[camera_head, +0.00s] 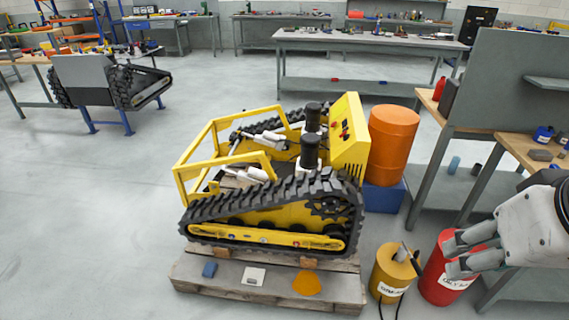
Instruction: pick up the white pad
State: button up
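The white pad (253,276) is a small flat square lying on the front edge of the wooden pallet (210,287), in front of the yellow tracked carrier (268,215). A blue block (209,269) lies to its left and an orange flat piece (307,283) to its right, both apart from it. My gripper (449,259) is at the far right, well away from the pad. Its two grey fingers point left with a gap between them, and it holds nothing visible. It covers part of a red can.
The red can (435,283) and a yellow can (391,274) with a black cable stand right of the pallet. An orange drum (392,145) on a blue base stands behind. Benches (528,150) crowd the right side. The floor left of the pallet is clear.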

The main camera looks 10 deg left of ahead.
aim_at(254, 276)
jog(key=j+z, duration=0.25)
jog(key=j, duration=0.9)
jog(key=j+z, duration=0.3)
jog(key=j, duration=0.85)
